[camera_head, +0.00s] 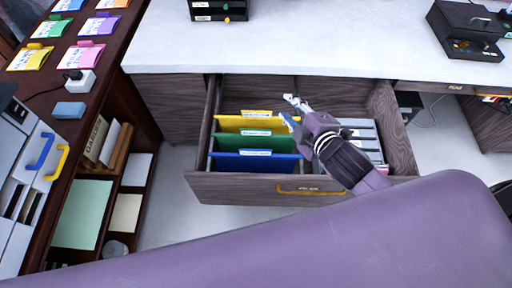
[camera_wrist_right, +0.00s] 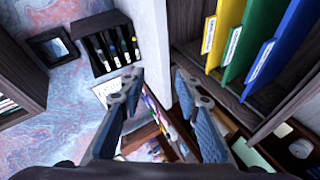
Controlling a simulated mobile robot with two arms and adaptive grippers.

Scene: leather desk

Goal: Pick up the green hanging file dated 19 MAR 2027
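The green hanging file (camera_head: 242,142) hangs in the open drawer, between the yellow file (camera_head: 232,125) behind it and the blue file (camera_head: 235,163) in front. Its white label is too small to read. The green file also shows at the upper right of the right wrist view (camera_wrist_right: 246,42), with yellow on its left and blue on its right. My right gripper (camera_head: 291,108) is above the drawer, just right of the files' tops. Its two fingers (camera_wrist_right: 160,88) are apart, with nothing held between them. My left gripper is not in view.
The drawer's front (camera_head: 235,187) and side walls surround the files; grey boxes (camera_head: 362,133) lie in its right part. A white desktop (camera_head: 300,45) is behind, with a dark pen holder (camera_head: 218,8) and black box (camera_head: 465,30). A shelf unit stands left.

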